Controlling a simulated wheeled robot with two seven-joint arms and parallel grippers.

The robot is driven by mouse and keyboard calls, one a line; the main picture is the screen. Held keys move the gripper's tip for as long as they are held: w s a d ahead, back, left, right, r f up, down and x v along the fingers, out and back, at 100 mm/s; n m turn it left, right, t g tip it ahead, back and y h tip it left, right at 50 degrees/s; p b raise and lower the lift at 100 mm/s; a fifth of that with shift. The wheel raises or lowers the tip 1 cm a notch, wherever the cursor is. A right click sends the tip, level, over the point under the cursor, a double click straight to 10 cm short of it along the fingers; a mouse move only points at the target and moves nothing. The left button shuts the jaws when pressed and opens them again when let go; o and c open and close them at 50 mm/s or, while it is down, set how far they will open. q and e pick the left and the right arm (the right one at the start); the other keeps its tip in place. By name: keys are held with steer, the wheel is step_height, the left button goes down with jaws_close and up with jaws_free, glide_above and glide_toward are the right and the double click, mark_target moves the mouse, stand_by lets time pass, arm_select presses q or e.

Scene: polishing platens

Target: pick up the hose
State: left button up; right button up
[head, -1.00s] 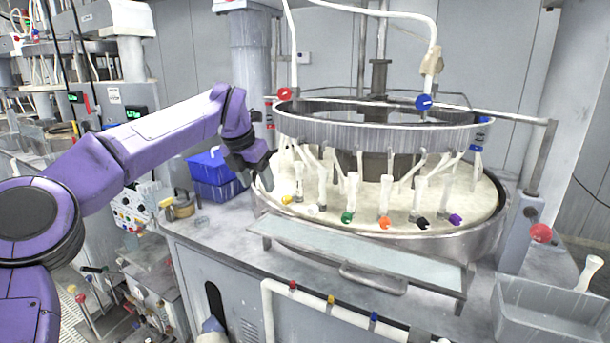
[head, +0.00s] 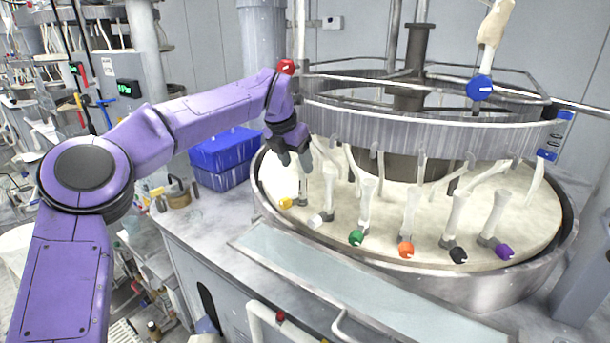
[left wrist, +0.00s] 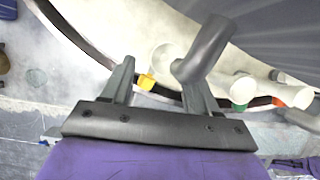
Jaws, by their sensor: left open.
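Several short white hoses stand around the platen, each with a coloured valve at its foot. The nearest to my left gripper (head: 293,158) is the white hose with the yellow valve (head: 286,203), at the platen's left. The gripper is open and empty, above and apart from that valve in the head view. In the left wrist view the yellow valve (left wrist: 147,82) shows between the fingertips, beyond them. A dark grey tube (left wrist: 208,48) there overlaps the right finger; I cannot tell whether they touch. Which hose is meant is unclear. My right gripper is out of view.
The metal ring (head: 420,133) stands above the cream platen (head: 290,180), close to the right of my left gripper. Blue bins (head: 225,158) sit behind the arm. A pale shelf (head: 340,285) runs along the platen's front. Open counter lies at left front.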

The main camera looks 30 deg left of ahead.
mark_target(301, 170)
arm_select(q)
steer(key=shift+s+d+f+p, duration=0.15)
steer(key=shift+f+p, duration=0.25)
steer(key=shift+f, duration=0.25)
steer(key=p+x, duration=0.1)
steer(key=x, duration=0.4)
steer(key=shift+w+p, duration=0.35)
steer(key=shift+s, duration=0.1)
steer(key=shift+f, duration=0.1)
steer(key=c, duration=1)
steer(key=shift+c, duration=0.3)
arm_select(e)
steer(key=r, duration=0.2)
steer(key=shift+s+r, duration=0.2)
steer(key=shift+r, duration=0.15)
arm_select(q)
steer(key=shift+r, duration=0.2)
steer(key=shift+r, duration=0.35)
steer(key=s+d+r+b, duration=0.2)
steer(key=s+r+b, duration=0.2)
steer(key=s+r, duration=0.2)
steer(key=s+d+r+b, duration=0.2)
steer(key=s+r+b, duration=0.1)
steer(key=s+r, duration=0.3)
steer(key=shift+s+d+b, duration=0.35)
steer(key=shift+s+b, duration=0.05)
steer(key=shift+s, duration=0.15)
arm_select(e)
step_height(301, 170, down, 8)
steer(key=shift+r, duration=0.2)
